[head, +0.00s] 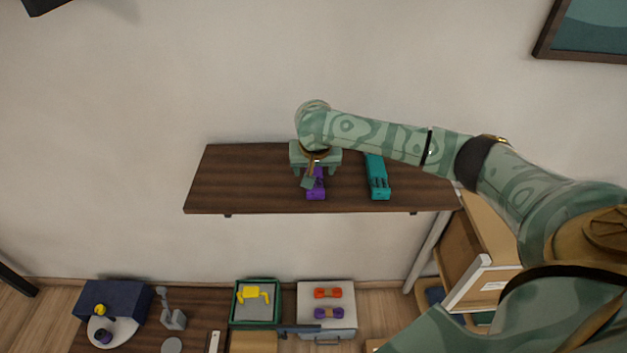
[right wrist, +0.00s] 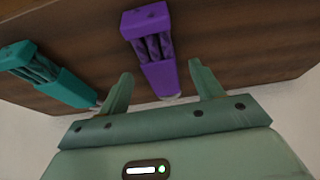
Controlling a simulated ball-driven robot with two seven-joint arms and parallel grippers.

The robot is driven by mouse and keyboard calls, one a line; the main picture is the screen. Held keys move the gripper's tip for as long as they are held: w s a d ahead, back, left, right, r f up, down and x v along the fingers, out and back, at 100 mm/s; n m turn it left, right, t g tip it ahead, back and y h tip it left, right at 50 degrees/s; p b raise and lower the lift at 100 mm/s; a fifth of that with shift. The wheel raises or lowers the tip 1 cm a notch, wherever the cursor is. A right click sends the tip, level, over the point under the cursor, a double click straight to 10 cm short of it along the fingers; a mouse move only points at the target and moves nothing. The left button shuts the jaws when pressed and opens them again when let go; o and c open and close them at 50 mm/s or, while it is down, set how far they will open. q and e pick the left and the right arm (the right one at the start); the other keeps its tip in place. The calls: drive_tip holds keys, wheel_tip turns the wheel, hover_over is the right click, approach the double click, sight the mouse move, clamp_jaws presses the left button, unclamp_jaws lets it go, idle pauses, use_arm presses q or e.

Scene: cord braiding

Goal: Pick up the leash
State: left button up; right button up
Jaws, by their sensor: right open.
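A purple holder (head: 316,190) with dark braided strands lies on the brown wall shelf (head: 250,180). A teal holder (head: 377,177) with similar strands lies to its right. I cannot tell which of them is the leash. My right gripper (head: 315,170) is over the shelf at the purple holder and partly covers it. In the right wrist view its fingers (right wrist: 160,70) are apart, with the purple holder (right wrist: 152,45) between and beyond them. The teal holder (right wrist: 48,75) is left of the fingers there. My left gripper is out of view.
Below, a low table holds a green tray (head: 234,318) with a yellow item, a grey case (head: 345,293) with orange and purple items, and a navy box (head: 120,298). A wooden cabinet (head: 485,250) stands at right. The shelf's left part is clear.

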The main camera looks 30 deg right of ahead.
drive_tip(key=shift+x, duration=1.15)
drive_tip(key=shift+r, duration=0.1)
drive_tip(key=shift+f+p, duration=0.3)
drive_tip(key=shift+p, duration=0.2)
drive_tip(key=c, duration=1.2)
drive_tip(key=shift+o, duration=0.2)
